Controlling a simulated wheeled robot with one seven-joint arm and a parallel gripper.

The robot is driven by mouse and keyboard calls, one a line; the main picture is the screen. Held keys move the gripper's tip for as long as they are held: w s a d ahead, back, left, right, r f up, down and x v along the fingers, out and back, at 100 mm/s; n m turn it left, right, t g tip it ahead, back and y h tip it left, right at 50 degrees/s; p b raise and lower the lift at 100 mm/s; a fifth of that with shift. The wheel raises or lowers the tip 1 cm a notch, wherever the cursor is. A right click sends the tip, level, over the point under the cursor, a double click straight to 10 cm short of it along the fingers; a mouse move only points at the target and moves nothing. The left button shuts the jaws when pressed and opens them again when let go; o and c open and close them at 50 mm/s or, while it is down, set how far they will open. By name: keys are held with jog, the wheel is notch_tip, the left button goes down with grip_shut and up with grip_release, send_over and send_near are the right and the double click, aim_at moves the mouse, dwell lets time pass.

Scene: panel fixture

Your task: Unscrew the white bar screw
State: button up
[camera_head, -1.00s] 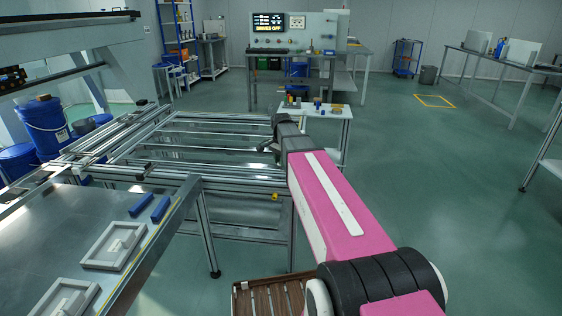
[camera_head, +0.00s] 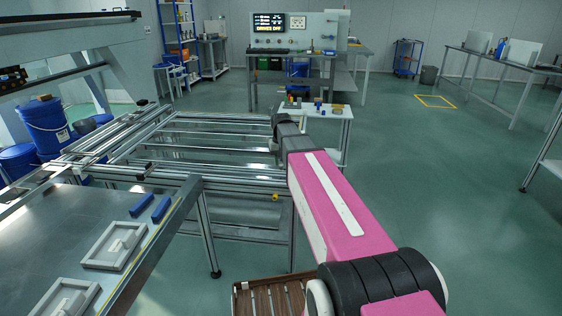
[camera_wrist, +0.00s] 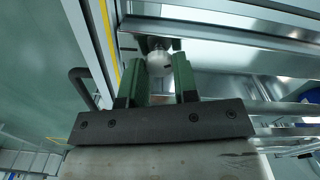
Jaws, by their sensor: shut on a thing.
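The white bar screw (camera_wrist: 160,68) shows in the wrist view as a round white knob at a metal frame, near the top middle. My gripper (camera_wrist: 159,58) has its two green fingers on either side of the knob and is shut on it. The far side of the screw, where it meets the frame, is hidden behind the knob and fingers. In the head view my arm reaches to the right end of the aluminium frame (camera_head: 235,179), and the gripper and screw are hidden behind it.
A metal table (camera_head: 75,225) with a grey tray (camera_head: 84,261) and blue blocks (camera_head: 161,208) stands at the left. A small white table (camera_head: 335,112) with small items is beyond my arm. A brown slatted crate (camera_head: 243,302) is at the bottom. The floor to the right is open.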

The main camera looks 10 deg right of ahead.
aim_at(280, 163)
jog(key=n, duration=0.7)
jog(key=shift+a, duration=0.1)
jog(key=n, duration=0.4)
jog(key=shift+s+n, duration=0.1)
jog(key=shift+n, duration=1.7)
jog(key=o, duration=0.9)
jog(key=shift+r, duration=0.1)
notch_tip(280, 163, up, 11)
jog(key=shift+f, duration=0.2)
jog(key=shift+s, duration=0.1)
